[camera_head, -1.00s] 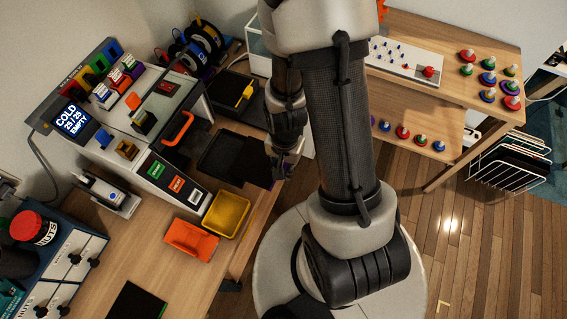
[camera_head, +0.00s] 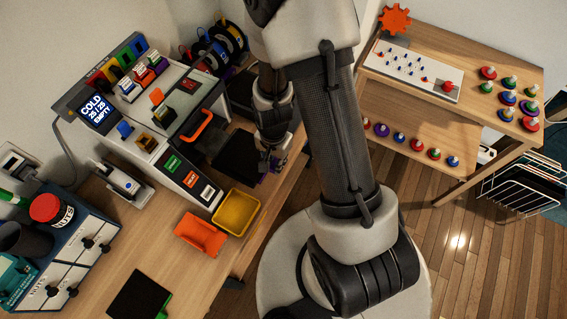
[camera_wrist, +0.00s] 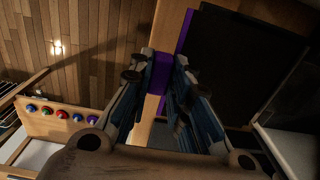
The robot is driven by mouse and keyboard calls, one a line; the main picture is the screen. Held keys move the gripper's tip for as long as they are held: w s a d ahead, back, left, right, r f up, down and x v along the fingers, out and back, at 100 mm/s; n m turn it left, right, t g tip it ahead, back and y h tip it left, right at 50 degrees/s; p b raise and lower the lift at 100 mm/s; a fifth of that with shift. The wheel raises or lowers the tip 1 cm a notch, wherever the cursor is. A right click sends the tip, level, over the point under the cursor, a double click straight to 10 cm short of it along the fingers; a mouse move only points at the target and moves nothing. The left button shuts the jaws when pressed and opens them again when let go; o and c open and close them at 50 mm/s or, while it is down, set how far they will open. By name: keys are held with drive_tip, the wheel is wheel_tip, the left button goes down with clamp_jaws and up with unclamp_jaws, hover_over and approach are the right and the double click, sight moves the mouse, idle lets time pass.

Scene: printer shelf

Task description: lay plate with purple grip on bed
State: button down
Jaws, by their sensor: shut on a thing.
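My gripper (camera_head: 270,162) is beside the machine's front, at the right of it in the head view. It is shut on the purple grip (camera_wrist: 161,75), which shows between the fingers (camera_wrist: 158,95) in the wrist view. The black plate (camera_wrist: 235,55) extends from the purple edge, to the right in the wrist view. In the head view the dark plate (camera_head: 237,160) is just left of my gripper, in front of the machine. The bed is mostly hidden behind the plate and arm, and I cannot tell whether the plate touches it.
The machine (camera_head: 165,135) has an orange handle (camera_head: 197,126). An orange bin (camera_head: 200,234) and a yellow bin (camera_head: 237,212) stand in front. A black plate with a green grip (camera_head: 140,296) lies at the lower left. A shelf (camera_head: 420,145) with coloured knobs is at the right.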

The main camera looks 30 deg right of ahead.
drive_tip(key=w, duration=0.1)
drive_tip(key=a, duration=0.1)
drive_tip(key=w+a, duration=0.1)
drive_tip(key=shift+w+f, duration=0.25)
drive_tip(key=shift+w, duration=0.05)
drive_tip(key=shift+d+f+b, duration=0.1)
drive_tip(key=shift+f+b, duration=0.45)
drive_tip(key=shift+f, duration=0.05)
drive_tip(key=shift+f+b, duration=0.35)
drive_tip(key=shift+b, duration=0.1)
idle(0.6)
drive_tip(key=c, duration=1.4)
unclamp_jaws()
wheel_tip(320, 180, up, 12)
drive_tip(key=shift+s, duration=0.15)
